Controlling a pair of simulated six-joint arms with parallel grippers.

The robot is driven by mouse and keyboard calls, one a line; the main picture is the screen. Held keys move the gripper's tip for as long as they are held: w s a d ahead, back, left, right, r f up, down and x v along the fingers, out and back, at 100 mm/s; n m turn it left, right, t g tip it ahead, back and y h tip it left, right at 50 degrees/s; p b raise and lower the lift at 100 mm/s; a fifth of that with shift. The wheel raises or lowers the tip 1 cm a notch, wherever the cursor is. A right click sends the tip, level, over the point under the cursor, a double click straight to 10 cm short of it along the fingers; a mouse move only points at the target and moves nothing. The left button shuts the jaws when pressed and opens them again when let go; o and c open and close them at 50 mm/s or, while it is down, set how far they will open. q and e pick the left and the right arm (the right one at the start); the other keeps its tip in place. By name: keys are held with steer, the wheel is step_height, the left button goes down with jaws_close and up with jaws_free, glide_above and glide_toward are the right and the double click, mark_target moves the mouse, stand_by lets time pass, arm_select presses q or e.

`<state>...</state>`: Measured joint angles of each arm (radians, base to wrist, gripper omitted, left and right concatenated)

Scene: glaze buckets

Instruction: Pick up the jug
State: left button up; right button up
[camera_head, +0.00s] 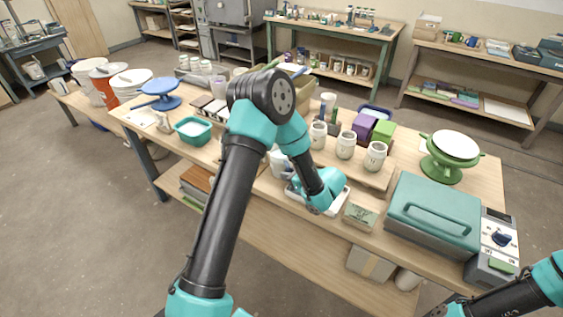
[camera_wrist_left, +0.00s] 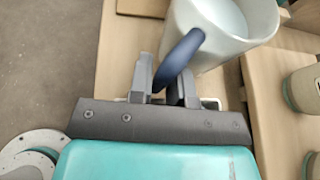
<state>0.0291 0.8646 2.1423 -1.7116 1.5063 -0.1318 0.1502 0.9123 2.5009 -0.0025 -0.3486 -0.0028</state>
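The jug (camera_wrist_left: 232,52) is white with a dark blue handle (camera_wrist_left: 186,52) and stands upright at the top of the left wrist view. The fingers of my left gripper (camera_wrist_left: 166,82) are on either side of the handle, close together, and appear shut on it. In the head view the jug (camera_head: 278,160) is partly hidden behind my left arm, near the table's front edge. My left gripper (camera_head: 289,180) shows there only in part, at the jug's handle side. My right gripper is outside the head view; only part of that arm shows at the bottom right.
White cups (camera_head: 346,146) stand on a wooden board right of the jug. A white tray (camera_head: 334,203) and a small box (camera_head: 360,216) lie along the front edge. A teal-lidded case (camera_head: 432,212) fills the right front. A teal tub (camera_head: 193,131) stands to the left.

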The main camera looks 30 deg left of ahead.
arm_select(q)
jaws_close()
steer(key=shift+r, duration=0.25)
stand_by(0.4)
steer(key=shift+r, duration=4.75)
